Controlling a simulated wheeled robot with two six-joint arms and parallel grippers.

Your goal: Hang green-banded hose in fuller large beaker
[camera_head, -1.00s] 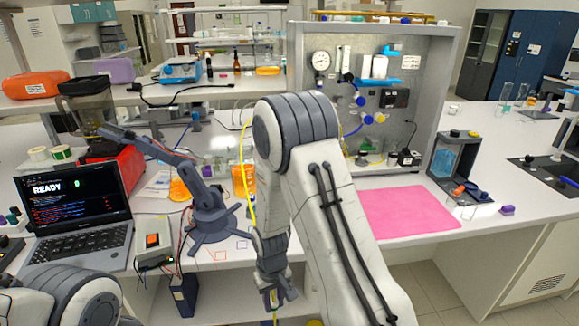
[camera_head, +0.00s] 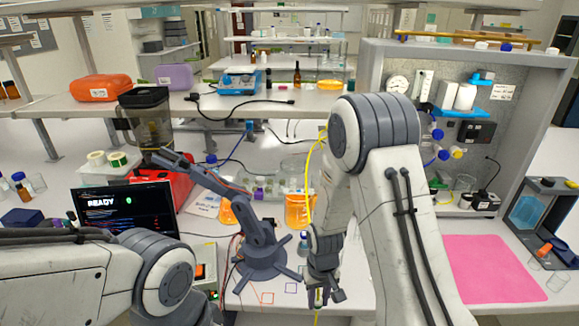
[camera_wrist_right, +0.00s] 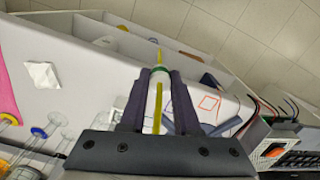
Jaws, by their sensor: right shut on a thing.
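My right gripper (camera_head: 322,297) points down near the front edge of the bench. In the right wrist view its fingers (camera_wrist_right: 158,74) are shut around a white sleeve with a green band (camera_wrist_right: 160,70) on a yellow hose (camera_wrist_right: 158,110). In the head view the yellow hose (camera_head: 310,172) runs up beside my right arm, and a short end shows below the gripper. A large beaker with orange liquid (camera_head: 299,210) stands behind and left of the gripper, apart from it. A second orange-filled vessel (camera_head: 227,212) is partly hidden by the small dark arm. My left gripper is out of view.
A small dark desktop arm (camera_head: 262,258) stands on the bench left of my right gripper. A laptop (camera_head: 125,208) is at the left. A pink mat (camera_head: 490,268) lies at the right, below a grey panel rig (camera_head: 470,95). A clear beaker (camera_head: 293,170) stands behind.

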